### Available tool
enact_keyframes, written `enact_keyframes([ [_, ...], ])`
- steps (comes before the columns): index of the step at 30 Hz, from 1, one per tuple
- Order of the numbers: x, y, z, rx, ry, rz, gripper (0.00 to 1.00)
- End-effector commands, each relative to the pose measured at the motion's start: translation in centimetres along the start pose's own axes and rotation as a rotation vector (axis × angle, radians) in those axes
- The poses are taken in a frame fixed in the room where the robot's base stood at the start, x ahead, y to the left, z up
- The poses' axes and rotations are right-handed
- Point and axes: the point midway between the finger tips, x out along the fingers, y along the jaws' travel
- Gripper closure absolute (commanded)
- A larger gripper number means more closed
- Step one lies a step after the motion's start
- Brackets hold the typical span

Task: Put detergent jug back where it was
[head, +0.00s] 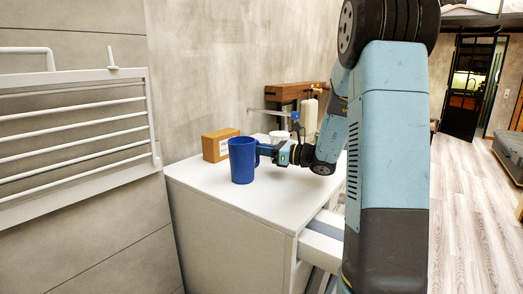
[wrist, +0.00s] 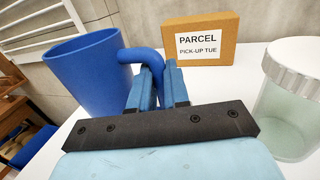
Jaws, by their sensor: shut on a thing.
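The detergent jug (head: 242,161) is a plain blue vessel with a side handle. It is upright at the front left of the white cabinet top (head: 255,197); I cannot tell whether its base touches the top or is slightly above it. My gripper (head: 268,151) reaches it from the right and is shut on its handle. In the wrist view the jug (wrist: 88,72) is left of my gripper (wrist: 158,82), and the handle curves down between the fingers. The fingers hide the lower part of the handle.
A brown parcel box (head: 219,145) stands behind the jug. A clear jar with a pale lid (wrist: 290,98) stands to the right of my gripper. A pale bottle (head: 308,117) is farther back. A white drying rack (head: 75,140) is at left. The cabinet's front area is clear.

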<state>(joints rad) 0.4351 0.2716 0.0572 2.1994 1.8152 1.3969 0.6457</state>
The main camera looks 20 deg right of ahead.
Motion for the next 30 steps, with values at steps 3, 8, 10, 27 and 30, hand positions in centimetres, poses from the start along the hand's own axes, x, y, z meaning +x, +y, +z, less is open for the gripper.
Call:
enact_keyframes([
  [3, 0.0, 0.0, -0.1, 0.000, -0.001, 0.000, 1.00],
  [8, 0.0, 0.0, -0.1, 0.001, 0.000, 0.000, 0.72],
  [10, 0.0, 0.0, -0.1, 0.001, 0.000, 0.000, 0.65],
  [27, -2.4, 0.0, 0.0, 0.000, 0.001, -0.002, 0.59],
  [30, -4.3, 0.0, 0.0, 0.001, 0.001, -0.002, 0.59],
])
